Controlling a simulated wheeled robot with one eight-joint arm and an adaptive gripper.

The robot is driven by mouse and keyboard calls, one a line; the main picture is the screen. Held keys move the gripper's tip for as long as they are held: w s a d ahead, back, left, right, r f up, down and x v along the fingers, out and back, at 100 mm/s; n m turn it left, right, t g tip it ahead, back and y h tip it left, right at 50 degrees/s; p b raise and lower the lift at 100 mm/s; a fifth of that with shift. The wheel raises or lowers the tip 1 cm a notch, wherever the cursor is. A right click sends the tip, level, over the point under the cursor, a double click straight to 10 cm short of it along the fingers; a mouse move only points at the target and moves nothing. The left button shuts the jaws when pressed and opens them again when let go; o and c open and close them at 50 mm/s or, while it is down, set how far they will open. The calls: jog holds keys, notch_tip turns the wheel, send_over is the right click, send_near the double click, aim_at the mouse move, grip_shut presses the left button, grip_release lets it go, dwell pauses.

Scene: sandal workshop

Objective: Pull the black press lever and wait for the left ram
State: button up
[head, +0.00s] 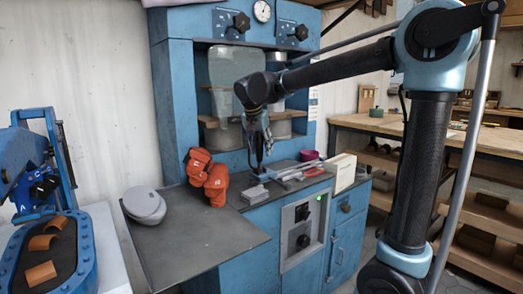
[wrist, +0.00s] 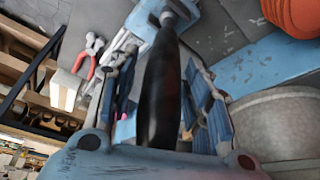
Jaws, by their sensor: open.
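The black press lever (wrist: 160,95) stands up between the fingers of my gripper (wrist: 162,88) in the wrist view. The fingers are open on either side of it, and I cannot tell whether either touches it. In the head view my gripper (head: 263,142) is in front of the blue press (head: 176,100), low over its worktop. The lever (head: 258,153) shows there only as a thin dark upright piece, partly hidden by the gripper. The left ram's grey round body (head: 222,138) is behind and left of the gripper. It also shows in the wrist view (wrist: 285,125) at the lower right.
Orange gloves (head: 215,183) and grey sole-shaped pieces (head: 146,206) lie on the dark worktop (head: 200,240) at left. Tools (head: 296,172) and a cream box (head: 342,172) lie right of the gripper. A blue machine (head: 40,190) stands far left, a wooden bench (head: 435,130) at right.

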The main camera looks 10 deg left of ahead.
jog(key=shift+w+f, duration=0.15)
jog(key=shift+f, duration=0.2)
jog(key=shift+c, duration=0.4)
grip_shut()
